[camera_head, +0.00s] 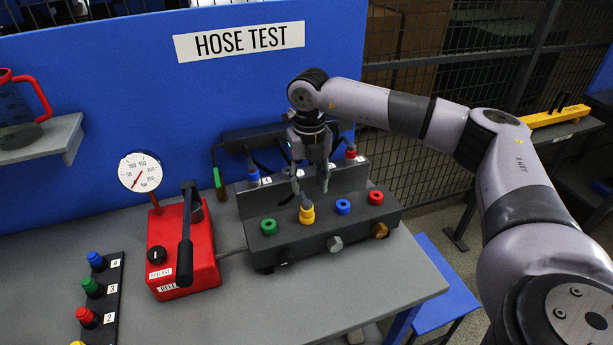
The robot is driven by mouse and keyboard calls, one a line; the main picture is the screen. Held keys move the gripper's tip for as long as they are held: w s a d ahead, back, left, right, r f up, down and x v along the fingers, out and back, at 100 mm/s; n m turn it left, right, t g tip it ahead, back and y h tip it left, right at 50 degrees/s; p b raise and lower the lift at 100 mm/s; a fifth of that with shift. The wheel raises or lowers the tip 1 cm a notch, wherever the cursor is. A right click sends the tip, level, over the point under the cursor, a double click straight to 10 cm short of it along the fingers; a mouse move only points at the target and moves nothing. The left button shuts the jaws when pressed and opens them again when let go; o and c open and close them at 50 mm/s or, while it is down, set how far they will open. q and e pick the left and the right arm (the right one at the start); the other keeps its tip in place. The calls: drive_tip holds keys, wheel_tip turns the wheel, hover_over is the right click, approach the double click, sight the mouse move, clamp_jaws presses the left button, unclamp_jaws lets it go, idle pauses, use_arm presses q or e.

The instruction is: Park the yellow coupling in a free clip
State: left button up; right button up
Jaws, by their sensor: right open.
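The yellow coupling (307,213) stands upright at the yellow spot in the front row of the dark manifold block (325,232), between the green and blue ports. A dark hose end rises from its top. My right gripper (312,188) points down with its fingers apart, just above and behind the coupling; I cannot tell whether a finger touches it. On the raised back rail, a blue coupling (252,173) is at the left end and a red coupling (351,152) at the right end. The clips between them are partly hidden by my gripper. My left gripper is not in view.
A red pump box (182,252) with black lever and gauge (140,172) stands left of the manifold. A dark strip (105,290) with coloured plugs lies further left. A blue panel (130,100) rises behind. The bench front is largely clear.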

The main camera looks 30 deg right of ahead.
sight(307, 203)
drive_tip(key=f, duration=0.1)
drive_tip(key=f+b, duration=0.1)
drive_tip(key=f, duration=0.1)
drive_tip(key=shift+w+f, duration=0.2)
drive_tip(key=shift+w, duration=0.2)
wheel_tip(307, 203, down, 4)
drive_tip(key=b, duration=0.3)
drive_tip(key=shift+s+f, duration=0.1)
drive_tip(key=shift+f, duration=0.05)
drive_tip(key=shift+f+b, duration=0.35)
drive_tip(key=shift+b, duration=0.1)
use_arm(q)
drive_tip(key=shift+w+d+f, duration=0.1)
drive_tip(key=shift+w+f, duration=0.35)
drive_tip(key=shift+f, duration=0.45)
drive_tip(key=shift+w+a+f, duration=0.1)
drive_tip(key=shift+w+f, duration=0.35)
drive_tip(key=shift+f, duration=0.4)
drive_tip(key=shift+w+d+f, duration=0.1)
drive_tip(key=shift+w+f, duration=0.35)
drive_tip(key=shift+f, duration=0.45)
use_arm(e)
clamp_jaws()
